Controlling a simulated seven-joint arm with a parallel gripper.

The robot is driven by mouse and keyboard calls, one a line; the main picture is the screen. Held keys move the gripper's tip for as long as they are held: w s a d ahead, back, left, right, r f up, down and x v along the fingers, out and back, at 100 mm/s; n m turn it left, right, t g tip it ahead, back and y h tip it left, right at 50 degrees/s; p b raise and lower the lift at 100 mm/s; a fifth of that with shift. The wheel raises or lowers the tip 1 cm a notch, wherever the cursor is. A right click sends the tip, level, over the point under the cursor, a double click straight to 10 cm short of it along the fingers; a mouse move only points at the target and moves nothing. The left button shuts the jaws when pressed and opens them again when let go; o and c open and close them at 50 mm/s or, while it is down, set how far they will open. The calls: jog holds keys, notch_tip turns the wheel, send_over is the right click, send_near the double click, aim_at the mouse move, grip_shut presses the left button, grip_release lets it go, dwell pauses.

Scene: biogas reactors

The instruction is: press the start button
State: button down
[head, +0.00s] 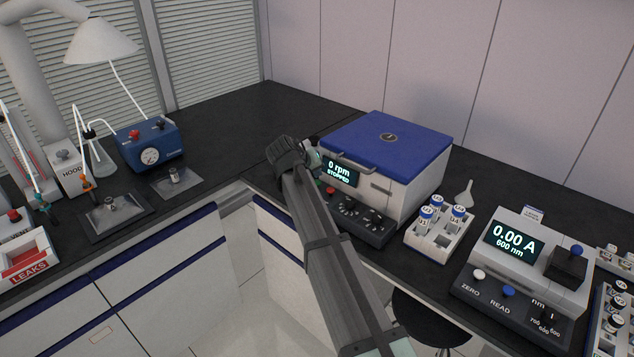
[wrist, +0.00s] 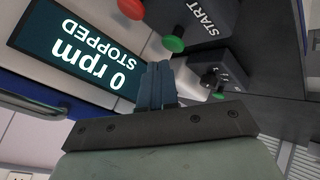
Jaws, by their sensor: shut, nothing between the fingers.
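The centrifuge (head: 415,185) has a closed blue lid, and its display (head: 340,172) reads 0 rpm, STOPPED. The display also shows upside down in the wrist view (wrist: 75,50). The green start button (wrist: 173,44) is in the wrist view beside the label START.
A tube rack (head: 440,236) and a photometer (head: 520,262) stand right of the centrifuge.

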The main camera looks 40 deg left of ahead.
jog(key=shift+f, duration=0.1)
dwell(0.3)
jog(key=shift+f, duration=0.3)
jog(key=shift+f, duration=0.9)
dwell(1.3)
jog(key=shift+r, duration=1.3)
jog(key=shift+r, duration=0.1)
jog(key=shift+r, duration=2.45)
